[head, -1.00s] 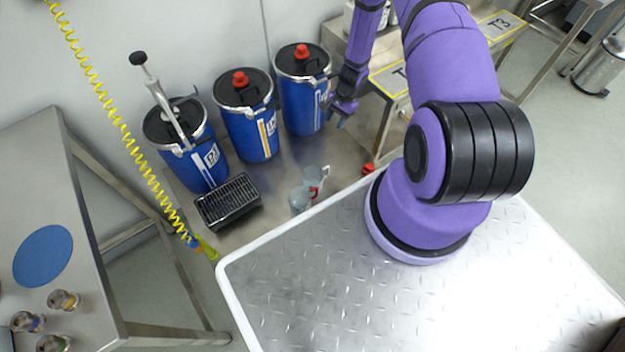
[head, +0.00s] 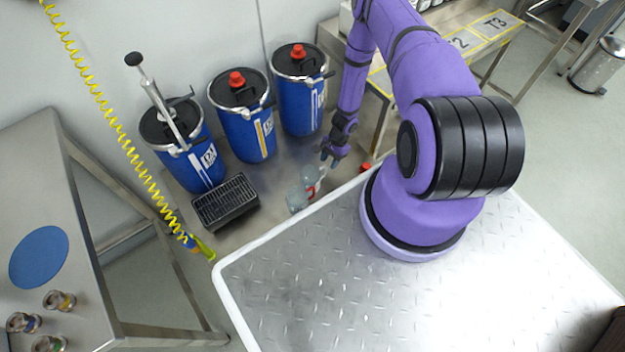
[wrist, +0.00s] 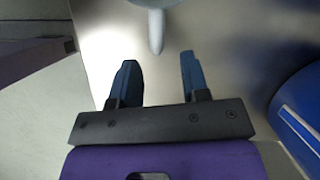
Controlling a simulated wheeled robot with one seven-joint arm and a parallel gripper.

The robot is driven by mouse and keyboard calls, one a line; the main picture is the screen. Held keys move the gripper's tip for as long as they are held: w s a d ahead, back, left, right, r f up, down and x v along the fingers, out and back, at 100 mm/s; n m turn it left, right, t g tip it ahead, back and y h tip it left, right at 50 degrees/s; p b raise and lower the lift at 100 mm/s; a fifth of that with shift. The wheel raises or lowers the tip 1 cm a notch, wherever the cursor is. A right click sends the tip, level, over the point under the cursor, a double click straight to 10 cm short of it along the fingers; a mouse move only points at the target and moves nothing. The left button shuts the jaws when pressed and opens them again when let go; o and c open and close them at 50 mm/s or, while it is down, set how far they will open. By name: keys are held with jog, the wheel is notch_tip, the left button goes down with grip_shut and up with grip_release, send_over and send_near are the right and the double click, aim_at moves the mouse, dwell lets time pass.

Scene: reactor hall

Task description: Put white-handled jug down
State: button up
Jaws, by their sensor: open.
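The white-handled jug (head: 310,175) is a clear vessel standing on the steel bench, partly behind another jug. In the wrist view its pale handle (wrist: 156,32) points toward my gripper (wrist: 157,75), just beyond the fingertips and roughly centred between them. My gripper is open and empty. In the head view my gripper (head: 331,160) hangs just to the right of the jug, at about handle height; I cannot make out any contact. A second clear jug (head: 296,199) with a red handle stands close in front on the left.
Blue drums (head: 250,130) with black lids stand behind the jugs. A black grated tray (head: 226,200) sits to the left. A small red-capped item (head: 365,168) is to the right. My white-edged deck is in front. A yellow coiled hose (head: 120,140) hangs at the left.

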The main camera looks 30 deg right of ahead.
aim_at(325, 174)
jog(key=x, duration=0.4)
jog(key=shift+s+a+f, duration=0.1)
jog(key=shift+a+f, duration=0.2)
jog(key=shift+a, duration=0.1)
jog(key=shift+c, duration=0.4)
grip_shut()
